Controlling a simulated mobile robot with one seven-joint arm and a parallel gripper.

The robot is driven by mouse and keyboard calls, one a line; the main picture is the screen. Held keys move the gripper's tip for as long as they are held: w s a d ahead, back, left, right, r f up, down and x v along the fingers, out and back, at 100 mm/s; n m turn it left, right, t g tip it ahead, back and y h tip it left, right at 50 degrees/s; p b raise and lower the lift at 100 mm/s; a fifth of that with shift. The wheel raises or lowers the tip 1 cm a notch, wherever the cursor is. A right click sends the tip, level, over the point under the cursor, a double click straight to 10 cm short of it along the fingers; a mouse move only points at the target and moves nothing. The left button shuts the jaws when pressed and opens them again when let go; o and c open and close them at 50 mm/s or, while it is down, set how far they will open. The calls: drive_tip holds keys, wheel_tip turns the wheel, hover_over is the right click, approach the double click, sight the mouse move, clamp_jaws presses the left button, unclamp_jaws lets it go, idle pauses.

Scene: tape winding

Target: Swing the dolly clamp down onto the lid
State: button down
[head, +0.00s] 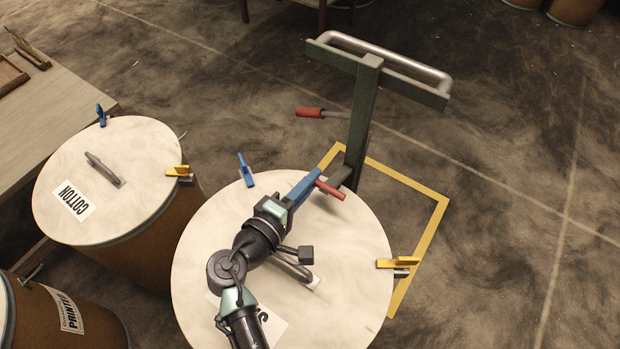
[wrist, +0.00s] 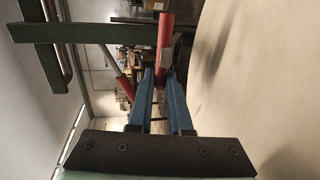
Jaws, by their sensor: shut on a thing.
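The dolly (head: 362,120) is a dark green post with a crossbar and grey push handle, standing behind the drum. Its clamp (head: 342,177) reaches from the post over the far edge of the round pale lid (head: 215,230) and carries a red grip (head: 330,190). My gripper (head: 318,178), with blue fingers, is shut on the red grip above the lid. In the wrist view the red grip (wrist: 165,35) stands between my fingertips (wrist: 163,72), and the lid (wrist: 265,70) fills the right side. I cannot tell whether the clamp touches the lid.
A second red-gripped lever (head: 310,112) sticks out left from the post. Blue (head: 245,170) and yellow (head: 398,263) latches sit on the lid's rim. A COTTON drum (head: 130,150) stands at left. A yellow outline (head: 432,230) marks the floor; open floor lies at right.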

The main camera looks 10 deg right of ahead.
drive_tip(key=shift+s+d+f, duration=0.15)
drive_tip(key=shift+d+f, duration=0.05)
drive_tip(key=shift+d, duration=0.25)
drive_tip(key=c, duration=0.8)
unclamp_jaws()
drive_tip(key=shift+c, duration=0.2)
drive_tip(key=shift+a+r, duration=0.1)
drive_tip(key=shift+a, duration=0.1)
drive_tip(key=shift+a+r, duration=0.1)
drive_tip(key=shift+a, duration=0.05)
drive_tip(key=p+v, duration=0.2)
drive_tip(key=v, duration=1)
drive_tip(key=shift+s+a, duration=0.15)
drive_tip(key=shift+s, duration=0.05)
